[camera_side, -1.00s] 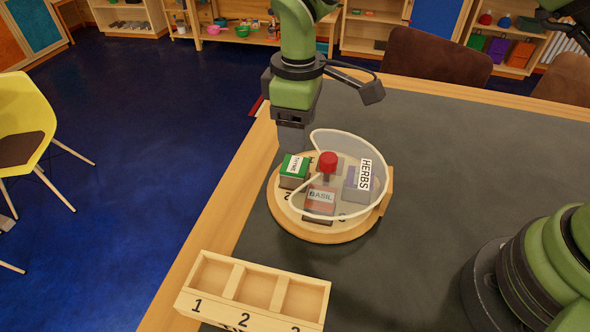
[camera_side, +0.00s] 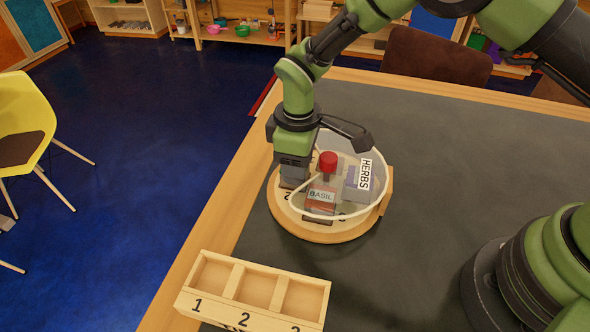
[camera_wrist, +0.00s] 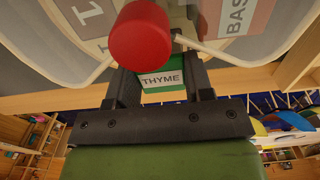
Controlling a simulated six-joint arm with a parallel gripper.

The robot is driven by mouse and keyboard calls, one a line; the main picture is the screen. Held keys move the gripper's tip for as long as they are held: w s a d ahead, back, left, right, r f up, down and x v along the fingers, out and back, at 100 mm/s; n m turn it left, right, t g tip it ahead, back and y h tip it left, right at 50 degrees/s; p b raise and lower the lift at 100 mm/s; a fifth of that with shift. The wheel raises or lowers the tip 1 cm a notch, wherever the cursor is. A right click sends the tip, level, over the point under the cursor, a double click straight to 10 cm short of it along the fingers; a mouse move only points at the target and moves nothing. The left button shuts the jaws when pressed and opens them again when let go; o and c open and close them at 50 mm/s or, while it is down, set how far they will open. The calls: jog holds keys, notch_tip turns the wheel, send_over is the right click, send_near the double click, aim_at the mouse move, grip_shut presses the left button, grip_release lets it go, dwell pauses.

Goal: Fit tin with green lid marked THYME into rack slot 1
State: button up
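The tin with the green lid marked THYME (camera_wrist: 165,77) shows in the wrist view between the two fingers of my gripper (camera_wrist: 162,84). Its white label faces the camera. In the side view my gripper (camera_side: 293,178) is lowered over the tin's place on the left of the round wooden turntable (camera_side: 315,235) and hides the tin. The fingers straddle the tin; I cannot tell whether they press on it. The pale wooden rack (camera_side: 255,289) stands at the table's front left. Its slot 1 (camera_side: 211,273) is the leftmost one and is empty.
A clear cover with a white rim and a red knob (camera_side: 327,162) sits over the turntable, close beside my gripper. A BASIL tin (camera_side: 320,197) and a HERBS label (camera_side: 365,175) are there. The dark tabletop (camera_side: 450,180) to the right is bare.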

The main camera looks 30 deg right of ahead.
jog(key=shift+c, duration=0.7)
jog(key=shift+r, duration=0.15)
notch_tip(320, 180, up, 9)
jog(key=n, duration=1.8)
send_over(217, 278)
notch_tip(217, 278, down, 6)
jog(key=shift+r, duration=0.2)
jog(key=shift+f, duration=2.1)
